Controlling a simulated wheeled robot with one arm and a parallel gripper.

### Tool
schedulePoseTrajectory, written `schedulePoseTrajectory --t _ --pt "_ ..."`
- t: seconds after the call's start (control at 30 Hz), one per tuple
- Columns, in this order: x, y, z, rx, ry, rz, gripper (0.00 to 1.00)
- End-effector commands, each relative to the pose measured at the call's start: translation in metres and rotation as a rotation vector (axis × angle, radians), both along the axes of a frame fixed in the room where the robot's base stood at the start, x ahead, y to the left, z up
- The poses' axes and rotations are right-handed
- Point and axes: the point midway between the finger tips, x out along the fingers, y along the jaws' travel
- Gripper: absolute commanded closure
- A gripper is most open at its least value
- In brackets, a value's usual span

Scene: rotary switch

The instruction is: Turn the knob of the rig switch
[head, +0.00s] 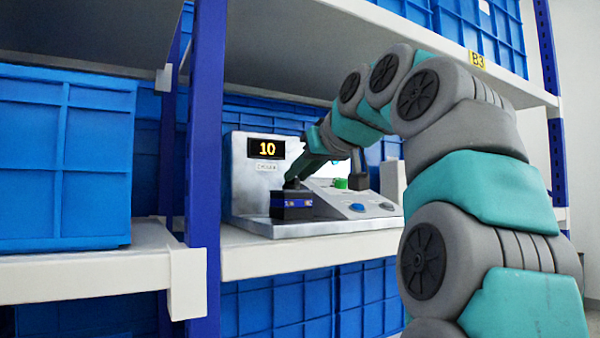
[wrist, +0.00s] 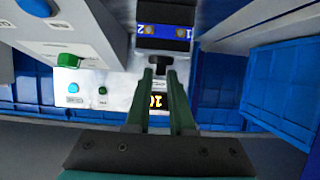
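The rig switch is a black box with a blue label band (head: 292,204) at the front left of a grey metal rig. In the wrist view the switch box (wrist: 163,30) shows the digits 2 and 1 on its band. Its black knob (wrist: 160,62) shows just at my fingertips, with a narrow part between them. My gripper (wrist: 160,75) points at the knob with its two green fingers apart. A small gap shows between the fingers, and I cannot tell whether they touch the knob. In the head view my gripper (head: 294,178) is right above the box and hides most of the knob.
The rig's display (head: 267,149) reads 10. A green knob (head: 341,183) and blue button (head: 357,207) sit right of the switch. A blue shelf post (head: 204,150) stands left, an upper shelf (head: 440,45) overhead, and blue bins (head: 65,160) around.

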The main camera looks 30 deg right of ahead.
Motion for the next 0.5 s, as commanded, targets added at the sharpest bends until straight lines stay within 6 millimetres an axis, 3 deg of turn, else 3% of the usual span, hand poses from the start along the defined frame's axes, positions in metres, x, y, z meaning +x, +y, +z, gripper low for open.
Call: schedulePoseTrajectory --t 0.17,0.5 --pt "0.0 0.0 -0.0001 0.0 0.0 0.0 1.0" --pt "-0.0002 0.0 -0.0001 0.0 0.0 0.0 1.0"
